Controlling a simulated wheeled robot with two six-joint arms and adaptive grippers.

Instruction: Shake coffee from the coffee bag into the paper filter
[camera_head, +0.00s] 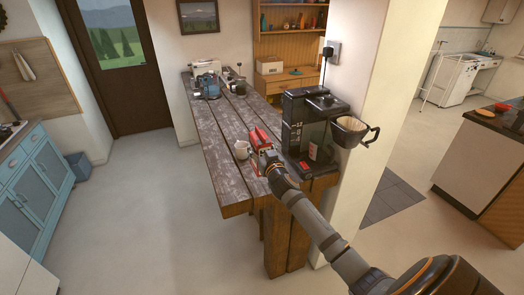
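The black coffee maker (295,127) stands at the near right end of the wooden table. Its filter basket (362,137) is swung out to the right, with a pale paper filter (352,124) in it. A red packet, which looks like the coffee bag (258,136), is left of the machine on the table's near part. My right gripper (266,151) comes in from the lower right and is right at the red bag, overlapping it. Its fingers are too small to tell whether they are closed on the bag. My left gripper is not in view.
A blue appliance (207,85) and other items stand at the table's far end. The table's middle (222,122) is clear. A wall pillar (362,75) rises behind the coffee maker.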

